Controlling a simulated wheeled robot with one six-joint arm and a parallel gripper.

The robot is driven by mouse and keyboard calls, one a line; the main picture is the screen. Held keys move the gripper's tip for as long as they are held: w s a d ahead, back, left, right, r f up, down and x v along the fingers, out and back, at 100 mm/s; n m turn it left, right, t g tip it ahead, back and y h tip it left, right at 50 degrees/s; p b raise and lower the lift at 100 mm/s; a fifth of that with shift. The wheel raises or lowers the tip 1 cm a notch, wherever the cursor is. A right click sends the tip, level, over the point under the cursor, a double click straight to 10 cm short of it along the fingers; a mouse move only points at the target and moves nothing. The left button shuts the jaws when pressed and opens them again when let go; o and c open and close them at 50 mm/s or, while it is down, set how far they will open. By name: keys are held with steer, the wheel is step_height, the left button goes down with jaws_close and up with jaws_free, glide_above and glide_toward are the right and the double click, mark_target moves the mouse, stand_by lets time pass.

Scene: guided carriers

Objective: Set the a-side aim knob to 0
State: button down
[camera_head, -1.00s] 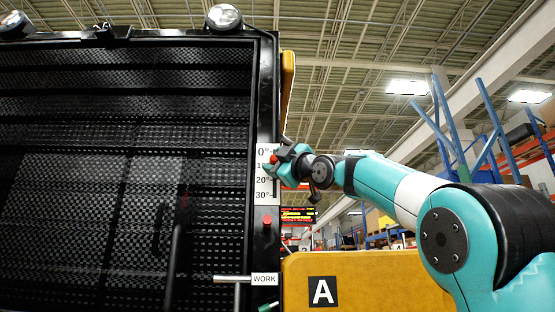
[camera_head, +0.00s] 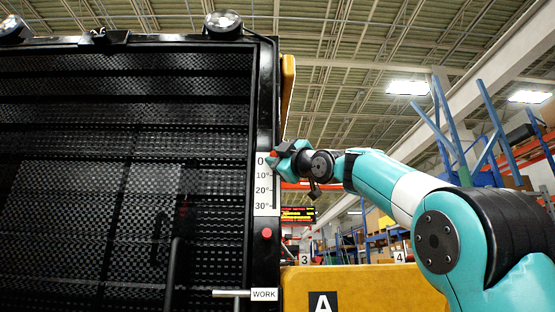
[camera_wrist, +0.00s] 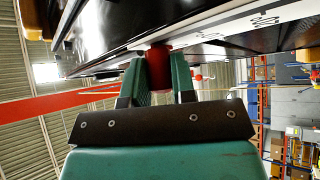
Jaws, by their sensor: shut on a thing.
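The aim scale (camera_head: 262,190) is a white strip on the black frame's right post, marked 0 at the top down to 30. The red aim knob (camera_wrist: 158,66) is between the teal fingers of my gripper (camera_head: 277,155) in the wrist view. My gripper is shut on it. In the head view only a little red of the knob shows at the fingertips, level with or slightly above the 0 mark. The fingers hide most of the knob and any pointer.
A red button (camera_head: 267,233) is lower on the same post. A yellow carrier body (camera_head: 370,287) with an A plate (camera_head: 323,302) stands below my arm. Shelving is behind at right.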

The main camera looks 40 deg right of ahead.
steer(key=shift+s+r, duration=0.15)
steer(key=shift+r, duration=0.2)
steer(key=c, duration=0.9)
jaws_free()
steer(key=shift+c, duration=0.2)
steer(key=shift+f, duration=0.1)
steer(key=shift+f, duration=0.1)
steer(key=b+v, duration=1.1)
steer(key=v, duration=0.6)
steer(key=shift+s+a+f, duration=0.1)
steer(key=shift+s, duration=0.05)
